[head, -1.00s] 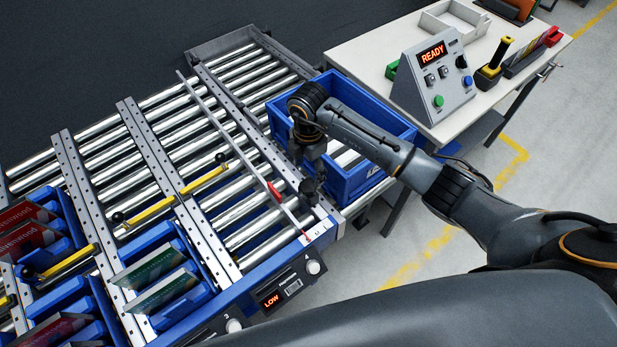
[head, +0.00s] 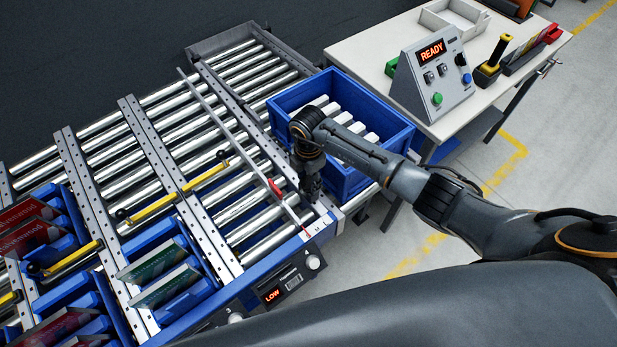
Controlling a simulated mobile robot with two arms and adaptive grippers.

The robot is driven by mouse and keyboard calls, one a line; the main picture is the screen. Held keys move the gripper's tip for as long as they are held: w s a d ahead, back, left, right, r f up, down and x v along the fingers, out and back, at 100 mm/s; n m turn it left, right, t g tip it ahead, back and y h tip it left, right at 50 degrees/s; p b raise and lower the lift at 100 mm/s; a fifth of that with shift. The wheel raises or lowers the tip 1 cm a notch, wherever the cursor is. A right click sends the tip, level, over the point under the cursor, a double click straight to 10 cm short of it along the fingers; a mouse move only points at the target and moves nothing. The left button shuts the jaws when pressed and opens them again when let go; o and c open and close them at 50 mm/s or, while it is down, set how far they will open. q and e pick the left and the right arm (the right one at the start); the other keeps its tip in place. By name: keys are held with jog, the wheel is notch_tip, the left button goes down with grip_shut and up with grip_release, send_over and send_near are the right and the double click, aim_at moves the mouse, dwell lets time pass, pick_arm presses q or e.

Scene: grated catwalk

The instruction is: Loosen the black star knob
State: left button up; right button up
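My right gripper (head: 309,192) points down at the front end of the roller conveyor, beside the near left corner of the blue crate. Its fingers are small, dark and partly covered by my wrist, so I cannot tell whether they are open or shut. I cannot make out the black star knob; the gripper covers the rail end below it. A thin grey guide rail (head: 222,125) with a red pointer (head: 274,187) runs over the rollers just left of the gripper, ending near a white letter scale (head: 317,231). My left gripper is not in view.
The blue crate (head: 398,143) holds pale bars, right of the rollers. A table (head: 367,48) carries a console (head: 432,75) reading READY. Yellow bars (head: 205,177) with black ball ends cross the lanes at left. A LOW display (head: 272,295) sits on the conveyor's front.

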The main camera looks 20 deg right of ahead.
dwell(0.3)
jog(key=n+b, duration=0.3)
jog(key=n, duration=0.2)
jog(key=shift+f+n+b, duration=0.2)
jog(key=shift+n+b, duration=0.1)
jog(key=shift+b, duration=0.05)
jog(key=n+b, duration=0.4)
jog(key=n, duration=0.1)
jog(key=n+b, duration=1.4)
jog(key=b, duration=0.1)
jog(key=shift+n, duration=0.4)
jog(key=shift+r+n+b, duration=0.15)
jog(key=shift+n+b, duration=1.9)
jog(key=shift+n, duration=0.15)
jog(key=o, duration=1.1)
